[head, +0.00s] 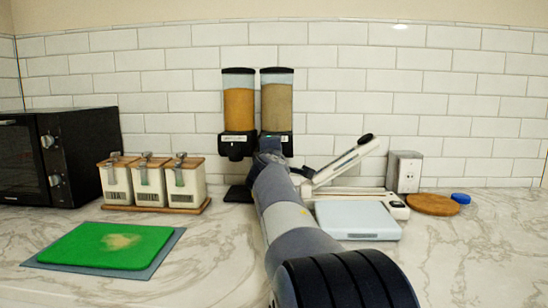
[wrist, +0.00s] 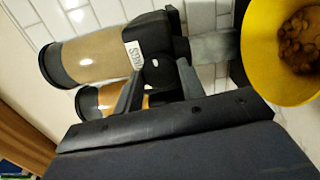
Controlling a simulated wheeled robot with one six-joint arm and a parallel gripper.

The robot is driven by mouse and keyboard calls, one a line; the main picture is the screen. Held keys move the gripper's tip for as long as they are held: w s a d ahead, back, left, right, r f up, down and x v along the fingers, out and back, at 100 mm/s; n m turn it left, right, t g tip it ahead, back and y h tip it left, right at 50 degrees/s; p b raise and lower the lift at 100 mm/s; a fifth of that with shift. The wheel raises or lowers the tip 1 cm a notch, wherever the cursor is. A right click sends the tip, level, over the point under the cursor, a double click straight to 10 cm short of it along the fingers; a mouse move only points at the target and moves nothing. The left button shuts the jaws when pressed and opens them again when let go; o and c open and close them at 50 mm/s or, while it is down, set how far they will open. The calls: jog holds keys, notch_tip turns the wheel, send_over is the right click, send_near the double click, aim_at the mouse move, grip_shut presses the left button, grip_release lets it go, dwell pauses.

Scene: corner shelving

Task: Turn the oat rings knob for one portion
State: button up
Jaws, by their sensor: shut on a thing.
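Two clear dispensers with black lids and bases stand against the back wall. The right one holds beige contents (head: 277,106), and my arm hides its lower front. It fills the upper left of the wrist view (wrist: 112,63), tilted by the camera's angle, with a white label that is only partly readable. My gripper (wrist: 160,66) has its two fingers on either side of the black knob (wrist: 157,75) on this dispenser's base and is shut on it. A yellow bowl (wrist: 262,80) with brown pieces in it sits near the dispenser's outlet. The bowl is hidden in the head view.
The left dispenser with orange contents (head: 239,108) stands close beside. Three white canisters (head: 148,184) and a black oven (head: 85,150) are to the left. A pale scale (head: 357,222), a raised-lever tool (head: 340,163) and a grey box (head: 403,172) are to the right.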

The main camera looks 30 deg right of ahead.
jog(key=shift+m, duration=0.4)
jog(key=o, duration=1)
jog(key=b+v, duration=0.1)
jog(key=v, duration=1)
jog(key=shift+b, duration=0.3)
jog(key=shift+w+d, duration=0.1)
jog(key=p+x, duration=0.1)
jog(key=x, duration=0.9)
jog(key=shift+w+d, duration=0.25)
jog(key=shift+w, duration=0.05)
jog(key=shift+a, duration=0.1)
